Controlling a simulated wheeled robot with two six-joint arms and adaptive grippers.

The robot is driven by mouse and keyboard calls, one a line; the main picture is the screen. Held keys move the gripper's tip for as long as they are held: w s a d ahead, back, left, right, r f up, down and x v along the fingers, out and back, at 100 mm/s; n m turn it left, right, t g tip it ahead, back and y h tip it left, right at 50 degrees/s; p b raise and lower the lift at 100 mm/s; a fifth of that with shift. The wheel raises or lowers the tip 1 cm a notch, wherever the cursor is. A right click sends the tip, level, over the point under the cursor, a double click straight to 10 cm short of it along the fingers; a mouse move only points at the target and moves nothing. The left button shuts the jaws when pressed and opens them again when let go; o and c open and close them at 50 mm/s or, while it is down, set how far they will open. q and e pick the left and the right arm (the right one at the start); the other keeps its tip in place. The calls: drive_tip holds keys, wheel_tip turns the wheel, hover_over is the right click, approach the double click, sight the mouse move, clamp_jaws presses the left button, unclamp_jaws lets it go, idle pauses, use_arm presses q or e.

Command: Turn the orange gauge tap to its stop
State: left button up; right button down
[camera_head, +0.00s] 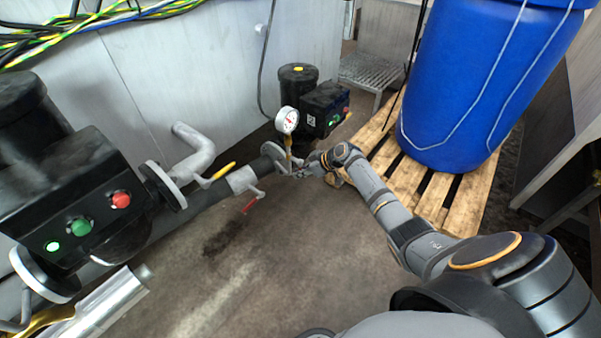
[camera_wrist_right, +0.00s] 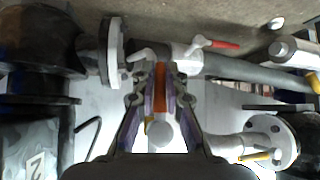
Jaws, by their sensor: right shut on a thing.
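The orange gauge tap (camera_wrist_right: 161,88) shows in the right wrist view as an orange bar between my fingers. My right gripper (camera_wrist_right: 160,75) is shut on it, one finger on each side. The tap is hard to make out there, small and largely hidden by the gripper. A round grey end (camera_wrist_right: 160,133) shows between the fingers in the wrist view. My left gripper is out of view.
A red-handled valve (camera_head: 252,201) and a yellow-handled valve (camera_head: 222,171) sit on pipework at left. A black pump box (camera_head: 322,108) stands behind the gauge. A blue barrel (camera_head: 480,80) on a wooden pallet (camera_head: 430,190) is at right. The floor (camera_head: 290,260) in front is clear.

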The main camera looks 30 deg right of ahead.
drive_tip(key=shift+w+a+r, duration=0.1)
drive_tip(key=shift+a+r, duration=0.05)
drive_tip(key=c, duration=1.4)
unclamp_jaws()
drive_tip(key=shift+o, duration=0.2)
drive_tip(key=v, duration=1.2)
